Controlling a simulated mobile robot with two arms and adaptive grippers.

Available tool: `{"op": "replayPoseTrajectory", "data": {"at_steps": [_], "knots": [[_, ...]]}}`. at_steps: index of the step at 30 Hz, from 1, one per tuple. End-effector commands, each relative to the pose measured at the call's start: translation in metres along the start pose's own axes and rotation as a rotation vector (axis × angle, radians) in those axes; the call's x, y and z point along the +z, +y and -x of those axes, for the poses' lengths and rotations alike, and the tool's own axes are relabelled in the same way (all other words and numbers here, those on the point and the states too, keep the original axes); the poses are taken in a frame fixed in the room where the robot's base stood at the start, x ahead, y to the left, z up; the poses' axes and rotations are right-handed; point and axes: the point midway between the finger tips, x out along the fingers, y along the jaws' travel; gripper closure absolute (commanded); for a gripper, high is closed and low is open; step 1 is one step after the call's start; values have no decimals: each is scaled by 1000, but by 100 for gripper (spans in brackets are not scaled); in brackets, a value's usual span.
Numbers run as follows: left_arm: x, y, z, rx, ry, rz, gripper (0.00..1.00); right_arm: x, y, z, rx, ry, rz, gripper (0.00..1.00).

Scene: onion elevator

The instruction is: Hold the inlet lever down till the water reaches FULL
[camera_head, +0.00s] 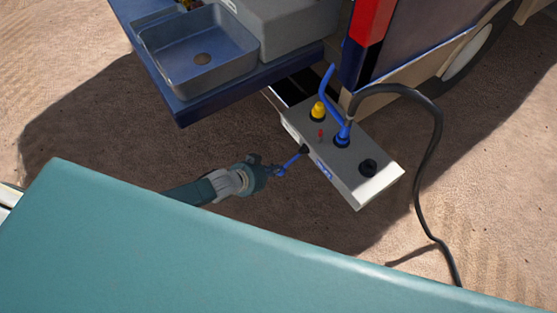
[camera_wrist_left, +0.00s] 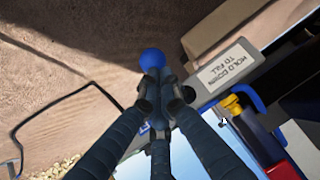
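The inlet lever (camera_head: 292,161) is a thin blue rod that sticks out from the front side of a pale control box (camera_head: 375,183). In the left wrist view its round blue knob (camera_wrist_left: 152,59) shows just past my fingertips. My left gripper (camera_head: 274,171) is at the lever's outer end. In the left wrist view its dark fingers (camera_wrist_left: 160,88) close around the lever just behind the knob. I cannot make out a water level or a FULL mark. My right gripper is not in view.
The box top carries a yellow knob (camera_head: 318,112), a small red part (camera_head: 321,134), a blue pipe (camera_head: 331,95) and a black cap (camera_head: 368,168). A black hose (camera_head: 437,130) loops down at the right. A sink (camera_head: 190,75) stands at the upper left. Bare ground surrounds the arm.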

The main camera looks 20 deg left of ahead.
Motion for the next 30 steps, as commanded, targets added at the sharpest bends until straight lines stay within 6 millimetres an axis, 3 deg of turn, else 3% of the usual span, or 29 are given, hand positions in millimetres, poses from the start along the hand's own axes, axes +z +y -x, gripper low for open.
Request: {"op": "replayPoseTrajectory", "data": {"at_steps": [7, 30], "knots": [[8, 2, -8, 0, -4, 0, 100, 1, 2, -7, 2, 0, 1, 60], [9, 3, -8, 1, -4, 0, 100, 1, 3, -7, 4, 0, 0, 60]]}}
